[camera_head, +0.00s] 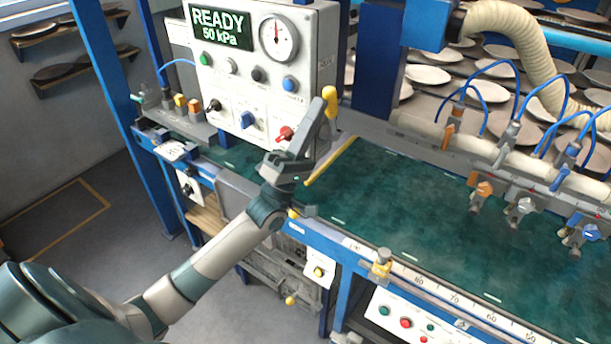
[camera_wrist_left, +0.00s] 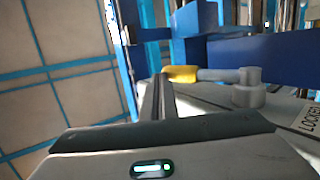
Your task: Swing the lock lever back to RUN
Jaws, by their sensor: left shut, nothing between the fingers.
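The lock lever has a yellow grip (camera_wrist_left: 182,73) and a grey arm (camera_wrist_left: 215,75) that runs right to a round grey pivot (camera_wrist_left: 248,90) in the left wrist view. A label reading LOCKED (camera_wrist_left: 310,116) lies beside the pivot. In the head view a yellow grip (camera_head: 330,97) shows at the tip of my left gripper (camera_head: 322,112), in front of the control box's right side. My left gripper is shut and empty. Its fingertips (camera_wrist_left: 161,82) are right beside the grip's free end; I cannot tell whether they touch. My right gripper is out of view.
The grey control box (camera_head: 250,75) reads READY 50 kPa and has a gauge (camera_head: 278,38) and knobs. A green belt (camera_head: 385,200) with a yellow bar (camera_head: 331,161) runs below. Hoses and nozzles (camera_head: 482,190) hang at the right. Stacked plates stand behind.

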